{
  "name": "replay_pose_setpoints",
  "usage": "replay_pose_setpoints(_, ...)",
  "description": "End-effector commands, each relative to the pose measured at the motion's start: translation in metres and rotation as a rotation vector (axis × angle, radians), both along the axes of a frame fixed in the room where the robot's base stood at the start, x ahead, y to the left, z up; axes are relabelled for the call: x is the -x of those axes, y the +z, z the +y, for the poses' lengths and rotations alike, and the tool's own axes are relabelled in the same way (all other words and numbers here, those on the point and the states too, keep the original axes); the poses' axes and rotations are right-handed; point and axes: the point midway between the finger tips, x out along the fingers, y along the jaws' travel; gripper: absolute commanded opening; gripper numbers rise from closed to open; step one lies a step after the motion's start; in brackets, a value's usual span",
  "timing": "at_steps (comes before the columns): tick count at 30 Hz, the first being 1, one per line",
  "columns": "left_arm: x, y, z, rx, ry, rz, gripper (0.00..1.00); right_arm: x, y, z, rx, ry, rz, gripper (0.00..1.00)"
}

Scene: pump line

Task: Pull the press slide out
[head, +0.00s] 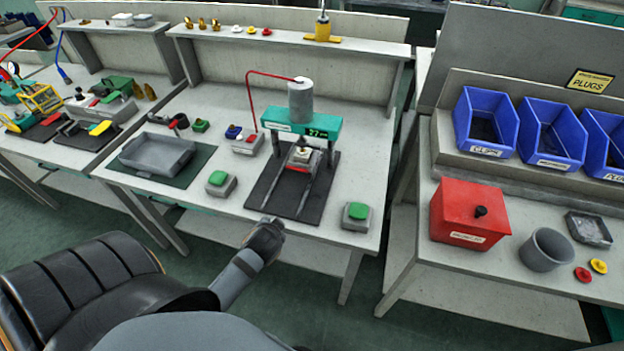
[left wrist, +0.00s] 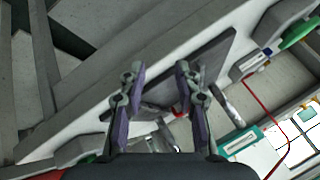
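The press (head: 301,120) stands on the middle bench, with a grey cylinder on a teal bridge that has a small display. The press slide (head: 303,157) sits under the bridge, between two metal rails on a dark base plate (head: 268,192), and carries a light part. My left gripper (head: 270,226) is at the bench's front edge, in front of the plate and apart from the slide. In the left wrist view its two fingers (left wrist: 160,75) are spread, with the dark plate (left wrist: 205,62) beyond them. A small red piece shows between the fingers, partly hidden. My right gripper is out of view.
Green-topped button boxes stand left (head: 220,183) and right (head: 356,215) of the plate. A grey tray (head: 157,153) lies further left. A red hose (head: 251,95) rises to the cylinder. A red box (head: 470,213) stands on the right bench.

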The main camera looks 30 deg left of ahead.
Motion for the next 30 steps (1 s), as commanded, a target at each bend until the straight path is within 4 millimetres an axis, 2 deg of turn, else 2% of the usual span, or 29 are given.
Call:
replay_pose_setpoints(1,-0.008,0.012,0.009,-0.063,-0.020,-0.042,0.33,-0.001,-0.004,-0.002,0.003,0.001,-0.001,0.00)
replay_pose_setpoints(6,-0.041,0.025,0.036,-0.295,-0.146,-0.153,0.33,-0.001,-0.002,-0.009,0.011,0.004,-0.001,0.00)
replay_pose_setpoints(9,-0.062,0.034,0.044,-0.449,-0.261,-0.216,0.33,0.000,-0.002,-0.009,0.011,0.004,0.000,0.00)
replay_pose_setpoints(12,-0.081,0.041,0.044,-0.611,-0.414,-0.268,0.33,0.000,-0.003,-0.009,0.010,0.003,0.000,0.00)
replay_pose_setpoints(16,-0.100,0.041,0.033,-0.788,-0.629,-0.305,0.33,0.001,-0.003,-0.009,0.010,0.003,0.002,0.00)
replay_pose_setpoints(19,-0.105,0.038,0.026,-0.851,-0.721,-0.314,0.33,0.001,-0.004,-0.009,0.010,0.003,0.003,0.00)
replay_pose_setpoints(25,-0.110,0.037,0.026,-0.862,-0.740,-0.315,0.33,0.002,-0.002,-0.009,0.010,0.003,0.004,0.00)
replay_pose_setpoints(30,-0.139,0.033,0.033,-0.860,-0.734,-0.316,0.33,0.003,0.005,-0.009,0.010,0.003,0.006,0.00)
